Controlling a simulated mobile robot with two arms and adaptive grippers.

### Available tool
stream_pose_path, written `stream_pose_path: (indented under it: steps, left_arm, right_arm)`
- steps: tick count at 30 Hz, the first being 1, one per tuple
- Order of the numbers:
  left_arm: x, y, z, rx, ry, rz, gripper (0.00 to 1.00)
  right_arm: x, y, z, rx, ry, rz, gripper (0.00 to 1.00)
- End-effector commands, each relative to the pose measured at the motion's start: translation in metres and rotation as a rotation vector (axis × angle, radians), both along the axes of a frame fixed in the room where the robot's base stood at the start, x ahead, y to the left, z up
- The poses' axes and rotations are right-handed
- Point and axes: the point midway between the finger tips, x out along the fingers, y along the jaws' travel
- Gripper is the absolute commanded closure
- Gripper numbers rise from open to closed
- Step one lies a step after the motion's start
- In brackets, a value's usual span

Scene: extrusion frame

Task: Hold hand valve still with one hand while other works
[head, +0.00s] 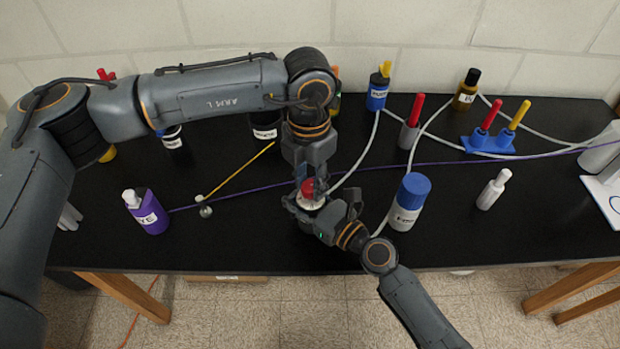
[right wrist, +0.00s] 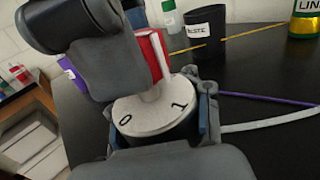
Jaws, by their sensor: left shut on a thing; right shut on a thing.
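The hand valve (head: 310,203) stands on the black table in the middle of the head view. It has a pale round dial and a red handle (head: 307,187). In the right wrist view the dial (right wrist: 152,114) shows the marks 0 and 1, with the red handle (right wrist: 151,58) above it. My left gripper (head: 306,177) reaches down from above and is shut on the red handle. My right gripper (head: 313,212) comes from the front right and is shut around the valve body, one finger on each side. The fingers hide part of the valve's sides.
A white bottle with a blue cap (head: 408,202) stands close to the right of my right gripper. A purple bottle (head: 147,212) stands at the left. A blue rack (head: 490,140), a small white bottle (head: 493,190) and several cables lie to the right. The front left tabletop is mostly clear.

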Motion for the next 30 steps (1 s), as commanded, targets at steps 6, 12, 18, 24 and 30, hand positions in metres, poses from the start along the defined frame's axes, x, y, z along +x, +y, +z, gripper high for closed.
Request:
stream_pose_path:
  steps: [6,12,18,24,30]
  left_arm:
    - [0.0006,0.0004,0.0000,0.000,-0.001,-0.043,0.99]
    - [0.0008,0.0005,0.0002,-0.002,-0.003,-0.158,0.99]
    - [0.0011,0.0006,0.0003,-0.003,-0.006,-0.332,0.99]
    - [0.0011,0.0009,0.0002,-0.005,-0.008,-0.523,0.99]
    - [0.0013,0.0011,0.0001,-0.006,-0.010,-0.713,0.99]
  right_arm:
    - [0.0000,0.0000,0.0006,0.001,-0.001,0.000,1.00]
    - [0.0000,0.0000,0.0006,0.001,-0.001,0.000,1.00]
    - [0.0000,0.0000,0.0005,0.001,-0.001,0.000,1.00]
    - [0.0000,0.0000,0.0004,0.001,0.000,0.000,1.00]
    - [-0.0001,-0.0001,0.0004,0.001,0.000,0.000,1.00]
